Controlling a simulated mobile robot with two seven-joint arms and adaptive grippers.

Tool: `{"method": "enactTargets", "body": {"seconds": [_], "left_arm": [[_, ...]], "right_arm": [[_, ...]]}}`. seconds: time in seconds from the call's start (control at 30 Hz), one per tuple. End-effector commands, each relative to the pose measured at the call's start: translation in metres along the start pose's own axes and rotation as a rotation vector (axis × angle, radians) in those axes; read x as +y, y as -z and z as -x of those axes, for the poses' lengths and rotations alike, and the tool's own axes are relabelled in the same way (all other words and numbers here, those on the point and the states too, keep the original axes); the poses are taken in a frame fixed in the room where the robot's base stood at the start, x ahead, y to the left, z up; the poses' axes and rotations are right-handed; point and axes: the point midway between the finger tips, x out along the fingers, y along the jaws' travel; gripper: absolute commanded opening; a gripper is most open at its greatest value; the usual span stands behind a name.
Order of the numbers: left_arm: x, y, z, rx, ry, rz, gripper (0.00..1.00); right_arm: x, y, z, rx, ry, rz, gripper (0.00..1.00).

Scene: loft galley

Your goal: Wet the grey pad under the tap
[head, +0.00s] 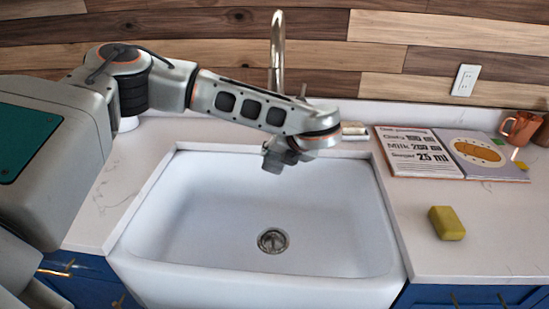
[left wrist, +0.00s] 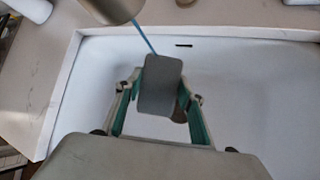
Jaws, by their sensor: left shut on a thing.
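The grey pad (left wrist: 162,85) is a small rounded block between the green-lined fingers of my left gripper (left wrist: 160,100), which is shut on it. In the left wrist view, a thin blue stream of water runs from the tap's spout (left wrist: 108,8) to the pad's upper edge. Whether it wets the face or passes just beside it is hard to tell. In the head view the tap (head: 277,45) rises behind my arm, and my left gripper (head: 282,158) is over the back of the white sink (head: 190,215); pad and stream are not clear there. My right gripper is not in view.
A yellow sponge (head: 446,223) lies on the right counter (head: 480,250). An open recipe book (head: 415,155) and a copper mug (head: 519,128) stand behind it. The sink basin is empty around its drain (head: 272,240). A wall socket (head: 466,80) is at the back right.

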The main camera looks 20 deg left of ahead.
Motion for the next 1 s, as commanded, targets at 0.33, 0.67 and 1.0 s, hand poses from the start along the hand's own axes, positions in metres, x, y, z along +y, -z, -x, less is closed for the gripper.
{"method": "enactTargets", "body": {"seconds": [0.33, 0.67, 1.0], "left_arm": [[-0.017, 0.006, 0.014, -0.001, 0.001, -0.001, 0.21], [-0.035, 0.011, 0.029, -0.001, 0.0, -0.001, 0.21], [-0.053, 0.018, 0.044, -0.001, 0.001, 0.0, 0.21]], "right_arm": [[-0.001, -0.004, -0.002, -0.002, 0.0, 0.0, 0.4], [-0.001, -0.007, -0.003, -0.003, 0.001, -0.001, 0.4], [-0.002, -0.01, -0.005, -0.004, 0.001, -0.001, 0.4]]}}
